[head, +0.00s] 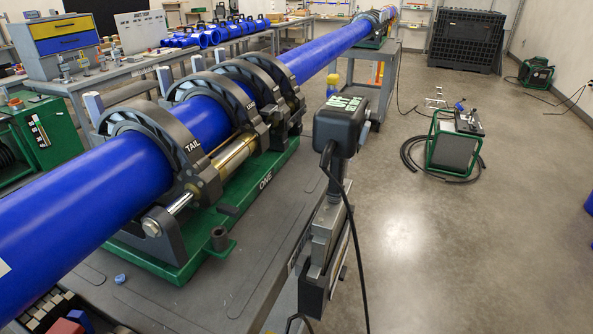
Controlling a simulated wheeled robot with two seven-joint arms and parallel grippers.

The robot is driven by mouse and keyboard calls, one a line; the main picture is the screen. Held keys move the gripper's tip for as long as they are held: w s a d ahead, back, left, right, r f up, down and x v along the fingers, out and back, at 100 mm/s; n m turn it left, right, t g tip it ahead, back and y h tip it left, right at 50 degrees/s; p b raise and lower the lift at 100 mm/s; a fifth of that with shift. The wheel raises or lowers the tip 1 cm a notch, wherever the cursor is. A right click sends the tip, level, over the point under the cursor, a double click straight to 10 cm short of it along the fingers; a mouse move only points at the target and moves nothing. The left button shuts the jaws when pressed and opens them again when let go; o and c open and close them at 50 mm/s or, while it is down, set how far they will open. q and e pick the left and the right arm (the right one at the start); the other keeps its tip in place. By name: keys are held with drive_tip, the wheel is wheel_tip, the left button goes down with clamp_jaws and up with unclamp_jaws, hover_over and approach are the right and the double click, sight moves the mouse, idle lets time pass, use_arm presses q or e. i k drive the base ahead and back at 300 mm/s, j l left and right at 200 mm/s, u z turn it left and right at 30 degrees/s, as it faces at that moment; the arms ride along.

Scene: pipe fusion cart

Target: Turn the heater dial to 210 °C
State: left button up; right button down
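A dark control box with a green marking on its top (343,122) stands upright to the right of the cart; it looks like the heater's head, but I cannot be sure. A black cable hangs from it past a grey holder (322,235) below. No dial or temperature reading can be made out on the faces that show. Neither of my grippers is in view.
A long blue pipe (75,205) runs diagonally through dark ring clamps (150,140) on a green base (180,262). The grey cart top (215,305) lies below. A green-framed unit (454,147) stands on the floor at right. The floor between is clear.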

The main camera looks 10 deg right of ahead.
sight(374, 117)
drive_tip(key=z, duration=0.85)
drive_tip(key=i+l+u, duration=0.2)
drive_tip(key=u, duration=0.15)
drive_tip(key=l, duration=0.1)
